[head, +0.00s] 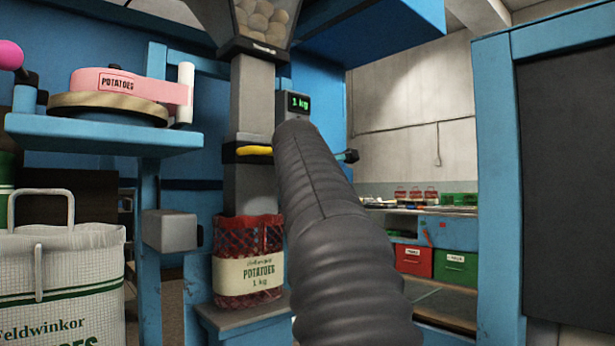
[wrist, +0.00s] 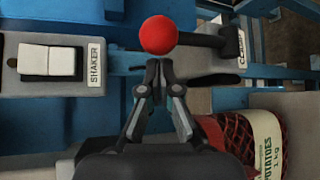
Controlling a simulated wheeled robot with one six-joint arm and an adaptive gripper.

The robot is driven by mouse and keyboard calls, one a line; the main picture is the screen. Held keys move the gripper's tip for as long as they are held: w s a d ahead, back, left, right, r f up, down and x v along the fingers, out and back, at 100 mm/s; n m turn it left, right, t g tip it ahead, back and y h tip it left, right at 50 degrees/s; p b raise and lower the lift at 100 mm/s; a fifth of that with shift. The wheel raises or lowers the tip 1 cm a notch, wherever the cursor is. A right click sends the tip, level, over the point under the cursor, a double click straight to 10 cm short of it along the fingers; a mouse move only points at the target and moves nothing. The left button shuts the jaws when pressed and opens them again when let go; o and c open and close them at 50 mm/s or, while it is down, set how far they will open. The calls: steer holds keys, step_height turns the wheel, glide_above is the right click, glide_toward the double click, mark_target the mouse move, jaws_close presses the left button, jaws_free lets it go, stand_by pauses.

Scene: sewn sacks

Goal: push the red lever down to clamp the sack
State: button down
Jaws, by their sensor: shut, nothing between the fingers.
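The red lever knob (wrist: 159,35) shows as a round ball at the top middle of the wrist view. A dark rod (wrist: 200,40) runs from it to the right, to a plate with a partly readable clamp label (wrist: 241,48). My gripper (wrist: 158,68) is shut and empty, its fingertips just below the knob in the picture; I cannot tell if they touch it. The red mesh potato sack (head: 249,268) hangs under the grey spout in the head view; it also shows at the wrist view's lower right (wrist: 268,142).
A white shaker switch (wrist: 48,61) is left of the knob in the wrist view. In the head view, a scale display (head: 299,103) reads 1 kg, a blue shelf (head: 100,135) holds a pink potato-label roll, and a large white sack (head: 60,280) stands at left.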

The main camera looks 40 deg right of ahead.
steer(key=shift+x, duration=1)
steer(key=shift+s+f+b, duration=0.1)
steer(key=shift+s+b, duration=0.05)
steer(key=shift+b, duration=0.25)
